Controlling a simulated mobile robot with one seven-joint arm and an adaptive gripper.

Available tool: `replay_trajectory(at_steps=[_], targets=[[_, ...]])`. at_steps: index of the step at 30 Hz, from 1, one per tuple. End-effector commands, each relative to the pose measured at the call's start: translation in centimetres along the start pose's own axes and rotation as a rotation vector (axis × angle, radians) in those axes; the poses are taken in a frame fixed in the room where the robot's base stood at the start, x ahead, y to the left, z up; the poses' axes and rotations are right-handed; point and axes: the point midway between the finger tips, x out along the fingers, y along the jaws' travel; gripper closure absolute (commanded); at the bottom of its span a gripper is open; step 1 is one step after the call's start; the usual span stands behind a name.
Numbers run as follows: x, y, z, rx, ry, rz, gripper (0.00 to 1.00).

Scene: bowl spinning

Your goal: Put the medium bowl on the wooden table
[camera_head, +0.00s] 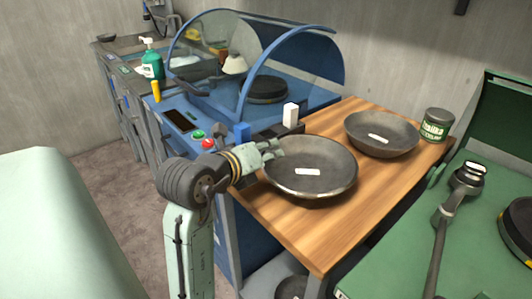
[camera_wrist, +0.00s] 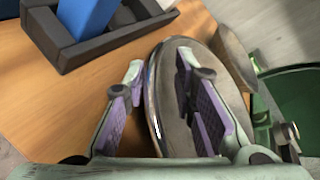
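A dark grey metal bowl (camera_head: 335,178) with a white label sits on the front part of the wooden table (camera_head: 310,235). A second grey bowl (camera_head: 381,142), also labelled, sits farther back on the same table. I cannot tell for sure which is the medium one. My gripper (camera_head: 276,148) is at the left rim of the front bowl. In the wrist view my gripper (camera_wrist: 162,78) has its fingers apart, one on each side of the rim of that bowl (camera_wrist: 172,120), with a visible gap. The bowl looks level.
A green tin (camera_head: 436,125) stands at the table's back right corner. A dark tray (camera_wrist: 110,38) with a blue block (camera_wrist: 85,14) lies left of the bowl. A blue machine (camera_head: 300,60) stands behind, a green machine (camera_head: 480,230) at right.

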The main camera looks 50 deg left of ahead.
Motion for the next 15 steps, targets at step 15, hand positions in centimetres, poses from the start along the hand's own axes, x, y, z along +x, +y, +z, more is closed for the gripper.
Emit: replay_trajectory(at_steps=[15], targets=[[-3.1,0.0,0.1,0.003,-0.005,0.001,0.75]])
